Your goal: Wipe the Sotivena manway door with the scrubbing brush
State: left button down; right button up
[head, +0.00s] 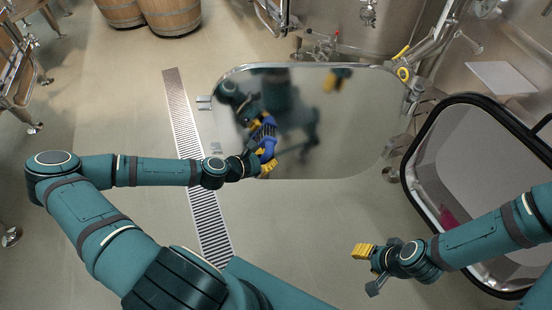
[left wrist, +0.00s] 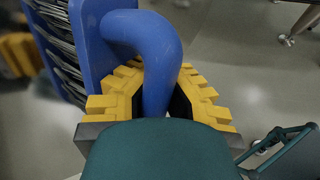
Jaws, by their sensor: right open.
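The manway door (head: 340,140) is a polished, mirror-like steel panel, swung open and reflecting my arm. No name is legible on it. My left gripper (head: 262,168) is at the door's lower left part. Its yellow fingers (left wrist: 158,95) are closed around the blue handle (left wrist: 152,62) of the scrubbing brush (head: 268,148). The brush's dark bristles (left wrist: 55,42) face the door; I cannot tell whether they touch it. My right gripper (head: 366,266) is open and empty, low and to the right, apart from the door.
The open manway (head: 408,150) with its black rim is at the right, near my right arm. A hinge arm with a yellow-handled fitting (head: 403,73) is at the door's upper right. A floor drain grate (head: 185,130) runs at the left. Wooden barrels (head: 172,14) stand at the back.

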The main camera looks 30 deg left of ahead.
pick_arm(q)
jog(key=shift+s+a, duration=0.1)
jog(key=shift+a, duration=0.1)
jog(key=shift+r+p, duration=1.15)
jog(key=shift+r, duration=0.1)
jog(key=w+d+p, duration=0.2)
jog(key=w+d, duration=0.4)
jog(key=d, duration=0.6)
jog(key=shift+w+d, duration=0.3)
jog(key=shift+f, duration=0.1)
jog(key=s+d, duration=0.3)
jog(key=s, duration=0.2)
jog(key=shift+s+p, duration=0.15)
jog(key=shift+p, duration=0.15)
dwell(0.4)
jog(key=shift+s, duration=0.1)
jog(key=shift+s+d, duration=0.35)
jog(key=shift+s, duration=0.3)
jog(key=shift+s+d, duration=0.3)
jog(key=shift+s, duration=0.3)
